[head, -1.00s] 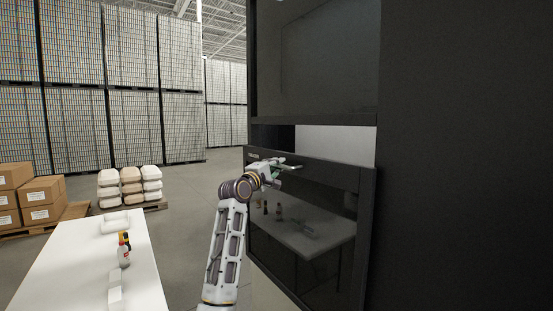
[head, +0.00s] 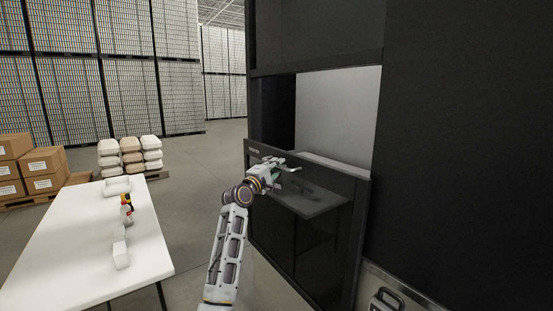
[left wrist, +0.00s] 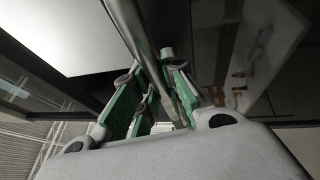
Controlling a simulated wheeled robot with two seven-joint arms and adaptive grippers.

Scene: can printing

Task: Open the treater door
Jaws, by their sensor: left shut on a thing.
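The treater is a tall dark machine on the right in the head view. Its lower dark glossy door panel (head: 310,235) has a frame with a top edge below a wide opening (head: 335,115). My left gripper (head: 285,166) is at the upper part of this panel, near its top edge. In the left wrist view a metal bar, seemingly the door handle (left wrist: 146,40), runs between the green-padded fingers of the gripper (left wrist: 162,85). The gripper is shut on it. The exact contact is partly hidden by the fingers. My right gripper is not in view.
A white table (head: 75,250) stands at the left with a small bottle (head: 127,208) and white items on it. Cardboard boxes (head: 43,160) and stacked sacks (head: 132,152) are behind it. Clear floor (head: 200,165) lies between the table and the machine.

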